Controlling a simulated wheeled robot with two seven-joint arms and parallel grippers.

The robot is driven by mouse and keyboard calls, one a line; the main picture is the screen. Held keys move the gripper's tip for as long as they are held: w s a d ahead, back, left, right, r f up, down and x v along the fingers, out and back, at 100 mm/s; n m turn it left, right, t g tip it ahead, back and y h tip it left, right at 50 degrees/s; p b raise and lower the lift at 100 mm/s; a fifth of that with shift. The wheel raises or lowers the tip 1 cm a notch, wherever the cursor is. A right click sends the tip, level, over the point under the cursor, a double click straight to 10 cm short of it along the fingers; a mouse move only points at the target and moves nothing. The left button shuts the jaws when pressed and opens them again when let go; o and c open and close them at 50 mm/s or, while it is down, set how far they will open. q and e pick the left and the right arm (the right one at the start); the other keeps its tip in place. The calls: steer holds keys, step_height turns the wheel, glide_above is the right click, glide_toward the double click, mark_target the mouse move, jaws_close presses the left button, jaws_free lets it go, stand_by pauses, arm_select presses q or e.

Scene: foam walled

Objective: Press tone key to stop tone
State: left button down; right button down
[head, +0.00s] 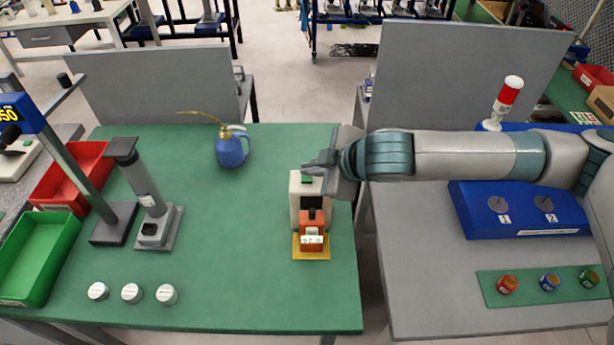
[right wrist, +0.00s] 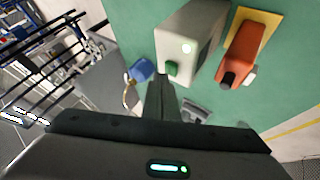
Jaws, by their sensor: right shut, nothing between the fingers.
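A white box (head: 296,205) stands near the right edge of the green table, with a green key (head: 307,179) on it. In the right wrist view the box (right wrist: 193,32) shows a lit white spot beside the green key (right wrist: 172,68). My right gripper (head: 311,168) is shut and empty, its fingertips close to the key at the box's far side. In the right wrist view the fingertips (right wrist: 160,82) lie just beside the key; I cannot tell whether they touch it. My left gripper is not in view.
An orange device (head: 312,243) on a yellow plate stands in front of the box. A blue oil can (head: 231,150) stands behind, to the left. A blue switch box (head: 520,212) is on the grey table under my right arm. The green table's middle is clear.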

mark_target(311, 181)
steer(key=shift+f, duration=0.45)
stand_by(0.5)
stand_by(0.3)
steer(key=shift+r+p, duration=0.5)
steer(key=shift+p, duration=0.2)
step_height(311, 181, up, 6)
steer(key=p, duration=0.6)
stand_by(1.4)
